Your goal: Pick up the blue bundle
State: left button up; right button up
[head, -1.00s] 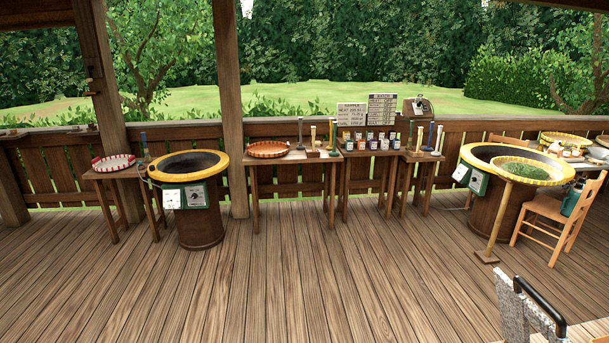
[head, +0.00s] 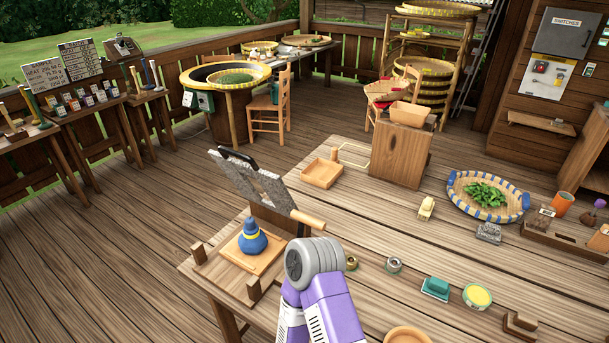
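The blue bundle (head: 252,240) is a rounded blue sack with a narrow neck and a yellow band. It sits upright on a small wooden board (head: 232,254) at the near left end of the wooden table (head: 375,238). A purple and grey arm part of mine rises from the bottom middle, just right of the bundle in the picture. No gripper fingers show, so neither gripper is in view. Nothing is seen touching the bundle.
A grey slab with a black handle (head: 250,180) stands tilted behind the bundle. A wooden rod (head: 308,219) lies near it. To the right are tape rolls (head: 394,265), a green block (head: 435,288) and a basket of leaves (head: 488,196). Open floor lies left.

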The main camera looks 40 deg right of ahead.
aim_at(250, 242)
jog(key=z, duration=0.25)
jog(key=k, duration=0.55)
jog(key=z, duration=0.2)
jog(key=i, duration=0.6)
jog(key=z, duration=0.4)
